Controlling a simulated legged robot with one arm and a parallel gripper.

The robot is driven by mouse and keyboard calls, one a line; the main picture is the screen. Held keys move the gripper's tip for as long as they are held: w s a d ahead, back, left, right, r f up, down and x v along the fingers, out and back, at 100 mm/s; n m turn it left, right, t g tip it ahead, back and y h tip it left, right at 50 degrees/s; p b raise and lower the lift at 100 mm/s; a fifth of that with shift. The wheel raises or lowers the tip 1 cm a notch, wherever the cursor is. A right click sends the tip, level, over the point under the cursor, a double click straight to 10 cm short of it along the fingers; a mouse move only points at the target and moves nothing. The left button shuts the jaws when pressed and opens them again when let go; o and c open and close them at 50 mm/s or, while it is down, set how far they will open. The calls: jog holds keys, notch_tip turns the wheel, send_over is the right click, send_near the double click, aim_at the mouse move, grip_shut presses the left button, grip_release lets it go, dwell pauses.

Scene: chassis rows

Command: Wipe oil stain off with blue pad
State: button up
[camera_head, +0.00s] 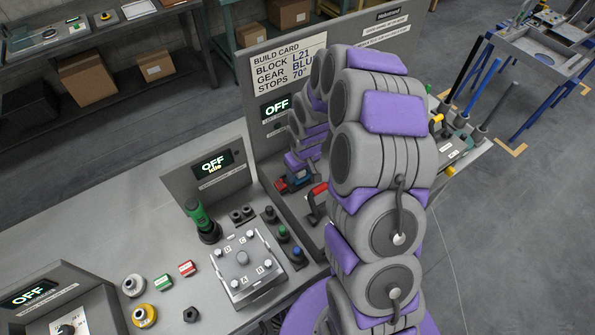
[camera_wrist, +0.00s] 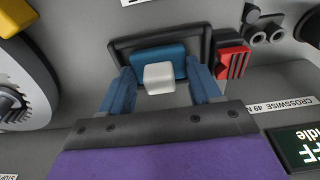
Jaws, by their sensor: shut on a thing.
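The blue pad (camera_wrist: 177,60) has a pale grey block on its top and sits in a black-rimmed holder in the wrist view. My gripper (camera_wrist: 160,76) has its two blue fingers on either side of the pad and is shut on it. In the head view my gripper (camera_head: 297,178) is low in front of the build card panel, beside a red part, and the pad cannot be told apart from the fingers there. I cannot make out an oil stain in either view.
A red ribbed block (camera_wrist: 232,62) lies right of the holder. A grey toothed wheel (camera_wrist: 18,85) is at left. In the head view, a green-handled tool (camera_head: 200,220) and a bolted plate (camera_head: 245,265) stand on the bench, with bare surface at left (camera_head: 110,225).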

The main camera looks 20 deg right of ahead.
jog(key=shift+w+d+r, duration=0.15)
jog(key=shift+r, duration=0.25)
jog(key=shift+r+p, duration=0.6)
jog(key=shift+r, duration=0.8)
jog(key=shift+r+p, duration=0.6)
jog(key=shift+r, duration=1.05)
jog(key=shift+f, duration=0.15)
jog(key=shift+a+f+b, duration=0.2)
jog(key=shift+f+b, duration=0.2)
jog(key=shift+f, duration=0.9)
jog(key=shift+a+f+b, duration=0.15)
jog(key=shift+f+b, duration=0.2)
jog(key=shift+f, duration=0.95)
jog(key=shift+s+f, duration=0.25)
jog(key=shift+f, duration=0.45)
